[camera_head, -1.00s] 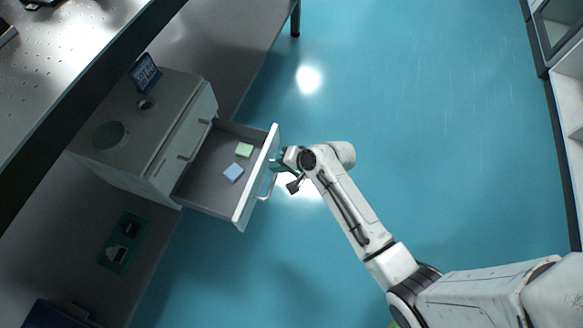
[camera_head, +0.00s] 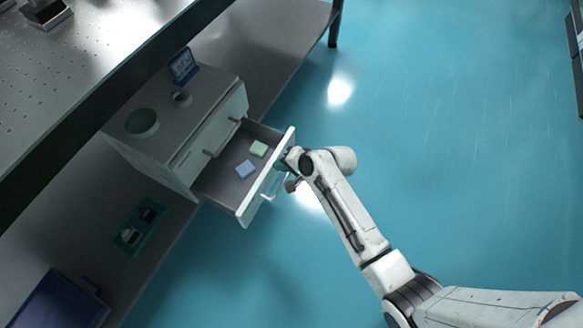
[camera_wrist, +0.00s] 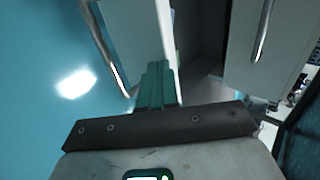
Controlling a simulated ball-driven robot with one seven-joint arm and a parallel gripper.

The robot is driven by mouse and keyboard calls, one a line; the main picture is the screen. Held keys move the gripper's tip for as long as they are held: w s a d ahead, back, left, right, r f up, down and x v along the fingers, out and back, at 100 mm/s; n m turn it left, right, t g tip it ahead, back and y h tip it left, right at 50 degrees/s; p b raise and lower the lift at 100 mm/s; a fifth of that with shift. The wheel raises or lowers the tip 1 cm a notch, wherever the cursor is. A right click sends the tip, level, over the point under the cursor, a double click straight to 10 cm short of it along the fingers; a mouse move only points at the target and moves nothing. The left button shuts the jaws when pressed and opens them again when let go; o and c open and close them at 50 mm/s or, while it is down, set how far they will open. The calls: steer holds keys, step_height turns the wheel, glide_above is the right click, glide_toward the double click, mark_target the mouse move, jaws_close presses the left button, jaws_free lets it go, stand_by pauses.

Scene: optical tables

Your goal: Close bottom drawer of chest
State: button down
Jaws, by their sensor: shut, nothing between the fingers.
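The grey chest (camera_head: 165,125) stands on the lower shelf at the left in the head view. Its bottom drawer (camera_head: 222,190) is pulled out, with a green block (camera_head: 258,149) and a blue block (camera_head: 246,169) inside. The drawer's white front (camera_head: 250,205) carries a bar handle (camera_head: 272,188), which also shows in the wrist view (camera_wrist: 120,80). My gripper (camera_head: 283,164) is shut and empty at the drawer front, beside the handle. In the wrist view its green fingers (camera_wrist: 157,85) point at the drawer front; I cannot tell whether they touch it.
A cup (camera_head: 181,98), a framed sign (camera_head: 183,66) and a round bowl-like item (camera_head: 142,123) are on the chest top. A green tray (camera_head: 137,225) lies on the shelf. The perforated tabletop (camera_head: 60,75) is above left.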

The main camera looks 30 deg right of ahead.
steer(key=w+a, duration=0.2)
steer(key=w, duration=0.2)
steer(key=w+a+b, duration=0.1)
steer(key=w+a, duration=0.1)
steer(key=w, duration=0.2)
steer(key=w+a+b, duration=0.1)
steer(key=w+a, duration=0.1)
steer(key=w, duration=0.1)
steer(key=shift+w+a, duration=0.4)
steer(key=shift+s, duration=0.1)
